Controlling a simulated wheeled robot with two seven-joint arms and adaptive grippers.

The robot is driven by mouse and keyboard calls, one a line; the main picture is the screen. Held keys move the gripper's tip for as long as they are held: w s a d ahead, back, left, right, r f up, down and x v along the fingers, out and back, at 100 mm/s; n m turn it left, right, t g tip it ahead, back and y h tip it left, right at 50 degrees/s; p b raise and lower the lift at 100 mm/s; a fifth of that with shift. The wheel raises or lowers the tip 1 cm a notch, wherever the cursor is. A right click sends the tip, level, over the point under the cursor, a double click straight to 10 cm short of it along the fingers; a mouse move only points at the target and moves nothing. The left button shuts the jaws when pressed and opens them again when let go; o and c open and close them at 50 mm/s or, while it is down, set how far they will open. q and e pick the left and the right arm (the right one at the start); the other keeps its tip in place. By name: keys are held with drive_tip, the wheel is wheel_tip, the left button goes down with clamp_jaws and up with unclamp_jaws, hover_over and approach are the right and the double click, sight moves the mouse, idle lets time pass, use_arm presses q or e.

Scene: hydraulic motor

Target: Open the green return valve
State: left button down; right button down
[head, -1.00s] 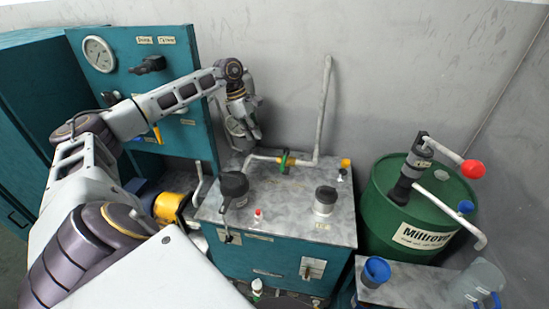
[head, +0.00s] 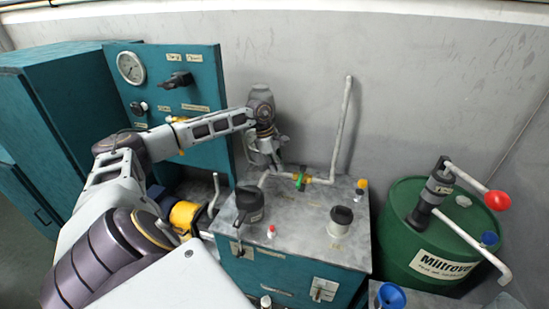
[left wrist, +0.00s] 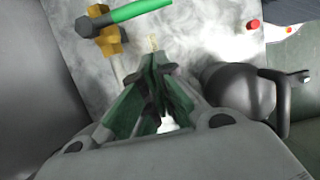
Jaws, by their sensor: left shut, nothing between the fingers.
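The return valve's green handle (head: 301,181) sits on the white pipe at the back of the tank's grey top. In the left wrist view the green handle (left wrist: 140,11) is at the top, joined by a dark end to a yellow valve body (left wrist: 100,28) on the pipe. My left gripper (head: 270,163) hangs over the pipe's left bend, left of the valve. In the left wrist view my left gripper (left wrist: 157,62) is shut and empty, its fingertips apart from the handle and valve body. My right gripper is out of view.
A black-capped filler (head: 250,204) and a second black cap (head: 341,216) stand on the tank top (head: 300,240). A tall pipe (head: 343,125) rises behind, right of the valve. A green drum (head: 400,215) with a hand pump is at right. A teal gauge panel (head: 205,65) is at left.

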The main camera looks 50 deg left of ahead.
sight(301, 178)
use_arm(q)
drive_tip(key=d+f, duration=0.1)
drive_tip(key=w+d+f+p, duration=0.1)
drive_tip(key=w+d+f, duration=0.1)
drive_tip(key=d, duration=0.1)
drive_tip(key=shift+w+p, duration=0.1)
drive_tip(key=shift+p, duration=0.25)
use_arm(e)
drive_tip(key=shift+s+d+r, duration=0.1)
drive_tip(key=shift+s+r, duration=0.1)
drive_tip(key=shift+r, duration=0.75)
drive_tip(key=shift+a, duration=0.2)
use_arm(q)
drive_tip(key=shift+w+d, duration=0.1)
drive_tip(key=shift+d, duration=0.15)
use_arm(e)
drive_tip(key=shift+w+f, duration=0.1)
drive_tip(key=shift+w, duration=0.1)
use_arm(q)
drive_tip(key=shift+d+n, duration=0.1)
drive_tip(key=shift+n, duration=0.2)
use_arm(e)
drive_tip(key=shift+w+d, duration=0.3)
